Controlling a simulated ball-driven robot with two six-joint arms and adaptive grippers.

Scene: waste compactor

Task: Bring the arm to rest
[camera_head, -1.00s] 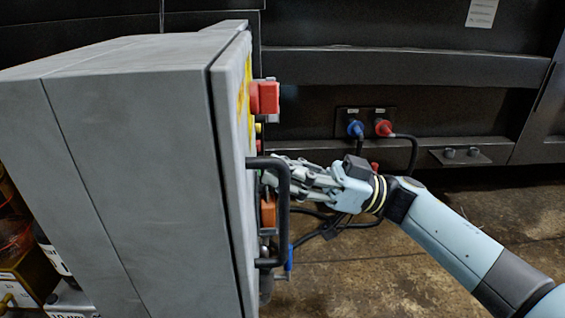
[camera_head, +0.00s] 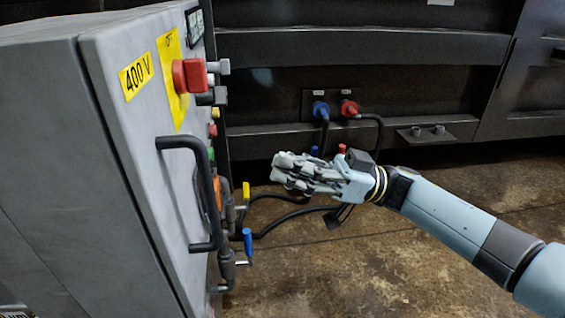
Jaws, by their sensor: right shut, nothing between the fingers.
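My right arm (camera_head: 450,215) comes in from the lower right of the head view. My right gripper (camera_head: 276,172) is shut and empty, its fingers pointing left toward the grey cabinet (camera_head: 135,190). It is in the air, with a gap between its fingertips and the cabinet's black handle (camera_head: 207,195). My left gripper is not in view.
The cabinet front bears a red knob (camera_head: 189,75), a yellow 400 V label (camera_head: 136,76), small buttons and valves with a blue lever (camera_head: 248,241). Behind stands a dark wall with blue (camera_head: 320,110) and red (camera_head: 349,108) plugs. Black cables lie beyond my gripper. The brown floor (camera_head: 370,275) is open.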

